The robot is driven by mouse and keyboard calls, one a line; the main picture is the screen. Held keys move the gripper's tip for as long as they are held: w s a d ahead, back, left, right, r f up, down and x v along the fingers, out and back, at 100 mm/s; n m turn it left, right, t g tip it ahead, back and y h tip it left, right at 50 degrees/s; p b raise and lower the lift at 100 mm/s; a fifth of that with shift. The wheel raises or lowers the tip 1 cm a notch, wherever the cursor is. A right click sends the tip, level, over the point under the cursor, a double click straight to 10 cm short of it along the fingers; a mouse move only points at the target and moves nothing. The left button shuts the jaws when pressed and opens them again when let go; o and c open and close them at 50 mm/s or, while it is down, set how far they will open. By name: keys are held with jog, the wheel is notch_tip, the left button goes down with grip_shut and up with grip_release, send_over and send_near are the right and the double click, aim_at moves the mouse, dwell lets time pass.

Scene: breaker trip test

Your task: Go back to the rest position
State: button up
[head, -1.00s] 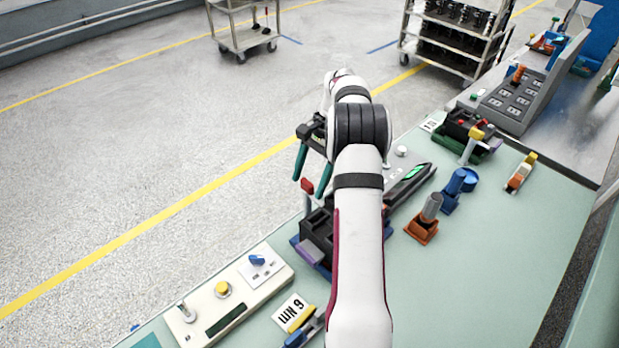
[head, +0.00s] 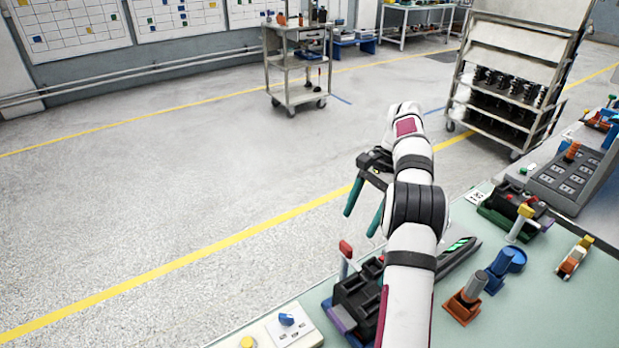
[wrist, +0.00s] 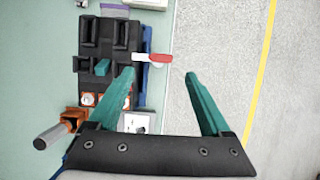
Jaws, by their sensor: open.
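My gripper (head: 364,206) is open and empty, its two green fingers pointing down in the head view. It hangs above and beyond the far edge of the green bench. In the wrist view the gripper (wrist: 158,84) shows its fingers spread wide, with nothing between them except the view of the bench edge below. A black breaker fixture (head: 357,302) with a red-tipped lever (head: 345,252) stands on the bench, partly hidden by my arm. The lever shows in the wrist view as a red and white handle (wrist: 152,59), seen between the fingers and apart from them.
An orange holder with a grey-topped tool (head: 466,300) and a blue holder (head: 502,268) stand on the bench (head: 570,315). A black and green fixture (head: 510,212) is further back. A cart (head: 295,70) and rack (head: 515,85) stand on the floor. The air around the gripper looks clear.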

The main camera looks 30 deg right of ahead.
jog(key=a+r+n, duration=0.3)
jog(key=a+r, duration=0.4)
jog(key=a, duration=0.5)
jog(key=s+a+r+n+h, duration=0.1)
jog(key=s+a+n, duration=0.1)
jog(key=s+a, duration=0.35)
jog(key=s+a+r+n+h, duration=0.1)
jog(key=s+a+n, duration=0.2)
jog(key=a, duration=0.5)
jog(key=s+a+f+n, duration=0.2)
jog(key=s+a+f, duration=0.1)
jog(key=s, duration=0.5)
jog(key=s+a+f+n, duration=0.2)
jog(key=s+a+f, duration=0.1)
jog(key=s+a, duration=0.2)
jog(key=s, duration=0.2)
jog(key=shift+s+a+f+h, duration=0.2)
jog(key=shift+s+a+h, duration=0.1)
jog(key=shift+s+a, duration=0.1)
